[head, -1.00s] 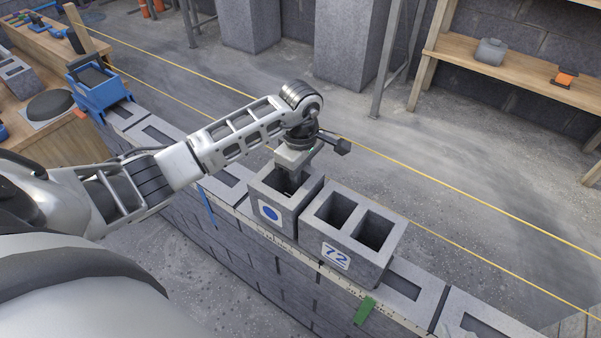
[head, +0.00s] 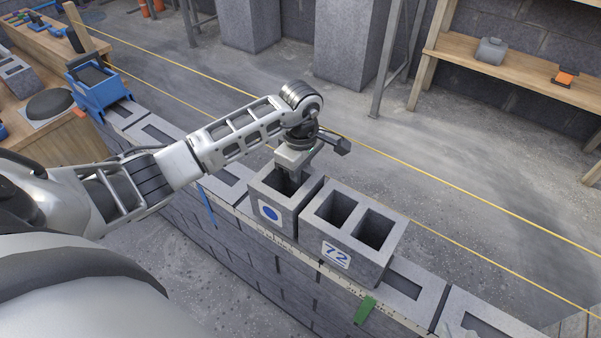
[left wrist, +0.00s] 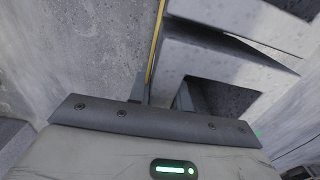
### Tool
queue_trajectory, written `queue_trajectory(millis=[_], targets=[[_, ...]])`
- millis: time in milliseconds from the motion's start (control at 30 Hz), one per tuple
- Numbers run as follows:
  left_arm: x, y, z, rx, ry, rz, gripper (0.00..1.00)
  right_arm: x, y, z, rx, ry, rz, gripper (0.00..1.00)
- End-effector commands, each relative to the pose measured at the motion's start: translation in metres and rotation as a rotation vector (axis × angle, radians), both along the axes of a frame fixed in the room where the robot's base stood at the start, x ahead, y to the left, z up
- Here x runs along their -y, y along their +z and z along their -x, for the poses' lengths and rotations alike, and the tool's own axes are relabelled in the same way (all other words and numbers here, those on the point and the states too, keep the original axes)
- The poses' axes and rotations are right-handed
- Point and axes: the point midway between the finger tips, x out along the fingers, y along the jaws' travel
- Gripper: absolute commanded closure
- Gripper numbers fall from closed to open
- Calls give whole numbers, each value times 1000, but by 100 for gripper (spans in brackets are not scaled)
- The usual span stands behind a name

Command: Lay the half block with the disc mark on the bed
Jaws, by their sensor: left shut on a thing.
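The half block with the blue disc mark (head: 283,211) is upright at the wall's top course, left of the block marked 72 (head: 345,246). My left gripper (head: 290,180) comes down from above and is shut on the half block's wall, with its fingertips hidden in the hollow. In the left wrist view the half block (left wrist: 215,55) fills the upper right, above the gripper (left wrist: 150,110). The bed under the half block is hidden. I cannot tell whether the half block touches it. My right gripper is not in view.
The wall's top course (head: 408,280) runs from upper left to lower right. A green piece (head: 364,311) hangs on its front edge. Yellow lines (head: 440,180) are stretched behind the wall. A blue tool (head: 97,88) stands on the wall's far left. A wooden shelf (head: 520,75) is at right.

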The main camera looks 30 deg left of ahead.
Motion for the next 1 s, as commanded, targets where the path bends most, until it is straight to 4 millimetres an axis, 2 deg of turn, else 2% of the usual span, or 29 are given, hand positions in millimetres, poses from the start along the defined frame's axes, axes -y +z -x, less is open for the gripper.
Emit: queue_trajectory(millis=[800, 833, 900, 1000], targets=[[0, -3, -1, 3, 1, 1, 100, 0, -5, 4, -9, 0, -1, 64], [0, -3, -1, 3, 1, 1, 72, 0, -5, 4, -9, 0, -1, 64], [0, -3, -1, 3, 0, 1, 55, 0, -5, 4, -8, 1, 0, 64], [0, -3, -1, 2, 0, 0, 55, 0, -5, 4, -8, 1, 0, 64]])
